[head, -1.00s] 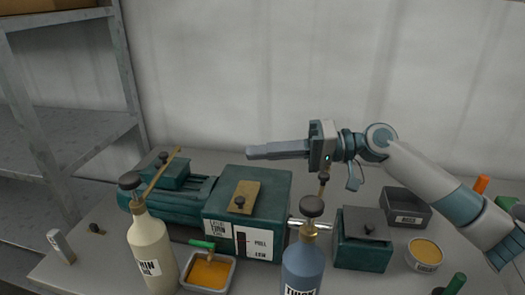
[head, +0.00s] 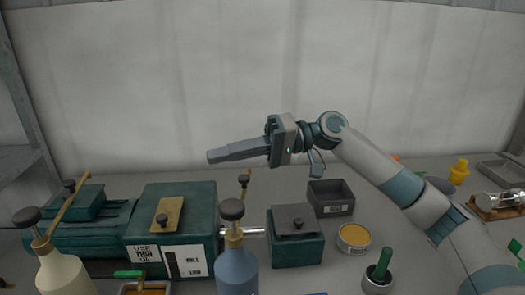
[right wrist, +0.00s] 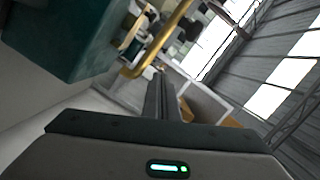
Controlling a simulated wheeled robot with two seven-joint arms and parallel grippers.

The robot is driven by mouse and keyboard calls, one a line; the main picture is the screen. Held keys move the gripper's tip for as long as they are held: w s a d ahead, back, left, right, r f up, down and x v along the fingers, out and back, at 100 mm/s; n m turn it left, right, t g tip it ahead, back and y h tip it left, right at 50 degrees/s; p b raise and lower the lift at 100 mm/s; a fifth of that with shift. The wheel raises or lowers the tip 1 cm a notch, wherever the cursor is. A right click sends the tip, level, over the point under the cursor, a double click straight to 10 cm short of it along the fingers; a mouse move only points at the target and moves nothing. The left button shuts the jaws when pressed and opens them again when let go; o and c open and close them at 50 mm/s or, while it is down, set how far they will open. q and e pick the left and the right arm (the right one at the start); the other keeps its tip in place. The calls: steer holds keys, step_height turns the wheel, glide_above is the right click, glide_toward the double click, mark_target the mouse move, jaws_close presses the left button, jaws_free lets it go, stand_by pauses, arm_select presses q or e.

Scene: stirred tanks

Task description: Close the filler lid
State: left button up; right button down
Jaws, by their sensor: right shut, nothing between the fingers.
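A tan plate with a dark knob (head: 168,215) lies on top of the large teal housing (head: 199,205). A narrow tan strip (head: 66,205) slants up beside a dark knob at the smaller teal box (head: 88,206) on the left. I cannot tell for sure which is the filler lid, or whether the strip is a raised lid seen edge-on. My right gripper (head: 212,156) is shut and empty, above and behind the housing, fingers pointing left, apart from everything. In the right wrist view, its shut fingers (right wrist: 162,98) show near a tan bar (right wrist: 160,42). My left gripper is out of view.
A blue bottle (head: 237,268) and a cream bottle (head: 62,275) stand in front. A teal box with a grey lid (head: 297,220), an open grey bin (head: 331,197) and a round tub (head: 353,238) stand to the right. The air above the housing is free.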

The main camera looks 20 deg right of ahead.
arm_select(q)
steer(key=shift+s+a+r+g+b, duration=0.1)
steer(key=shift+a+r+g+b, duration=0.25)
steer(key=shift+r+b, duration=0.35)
arm_select(e)
steer(key=s+d, duration=0.1)
steer(key=d, duration=0.7)
steer(key=shift+d+r, duration=0.2)
steer(key=shift+r, duration=0.2)
